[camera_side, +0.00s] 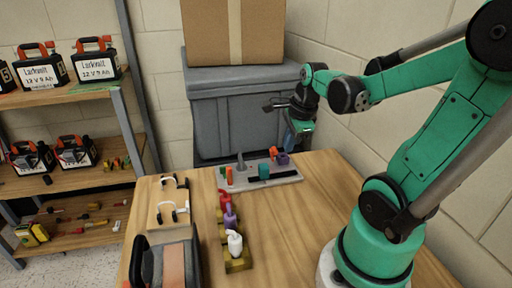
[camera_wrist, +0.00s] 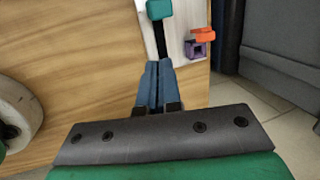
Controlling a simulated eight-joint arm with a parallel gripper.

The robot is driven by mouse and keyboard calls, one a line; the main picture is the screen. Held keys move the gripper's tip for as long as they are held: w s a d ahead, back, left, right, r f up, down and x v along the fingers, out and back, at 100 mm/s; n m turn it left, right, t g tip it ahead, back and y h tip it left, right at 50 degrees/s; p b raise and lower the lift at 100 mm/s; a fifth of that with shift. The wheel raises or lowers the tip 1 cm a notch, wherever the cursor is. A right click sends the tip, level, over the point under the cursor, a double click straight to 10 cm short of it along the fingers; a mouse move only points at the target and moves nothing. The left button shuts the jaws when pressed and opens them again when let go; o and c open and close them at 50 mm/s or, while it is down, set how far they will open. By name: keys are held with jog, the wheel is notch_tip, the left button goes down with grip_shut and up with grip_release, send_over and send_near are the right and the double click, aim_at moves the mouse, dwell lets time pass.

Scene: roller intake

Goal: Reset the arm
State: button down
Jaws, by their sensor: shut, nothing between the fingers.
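My gripper (camera_wrist: 158,92) is shut and empty, its two blue fingers together in the wrist view. In the side view my gripper (camera_side: 290,138) hangs over the back right of the wooden table (camera_side: 300,221). It is above the right end of a pale board (camera_side: 245,179). The board carries a teal block (camera_side: 264,171), a purple and orange piece (camera_side: 280,157), a black strip and a grey peg. The teal block also shows in the wrist view (camera_wrist: 159,9), beyond the fingertips. Whether the fingers touch anything below cannot be told.
A row of red, purple and white pieces (camera_side: 234,243) stands on mid-table. A dark case (camera_side: 168,262) is at the front left, with white hooks on a wooden board behind it. Shelves (camera_side: 84,98) with batteries are at left; a grey bin (camera_side: 235,105) under a cardboard box stands behind.

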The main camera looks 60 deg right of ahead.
jog(key=w+a+r+n+t, duration=0.1)
jog(key=w+a+n+t, duration=0.1)
jog(key=a+n, duration=0.6)
jog(key=w+a+r+n+t+y, duration=0.1)
jog(key=a+n, duration=0.7)
jog(key=n, duration=1)
jog(key=shift+w+a+r+n+t, duration=0.25)
jog(key=shift+w+r+n+t, duration=0.15)
jog(key=shift+w+r+t, duration=0.3)
jog(key=shift+f, duration=0.1)
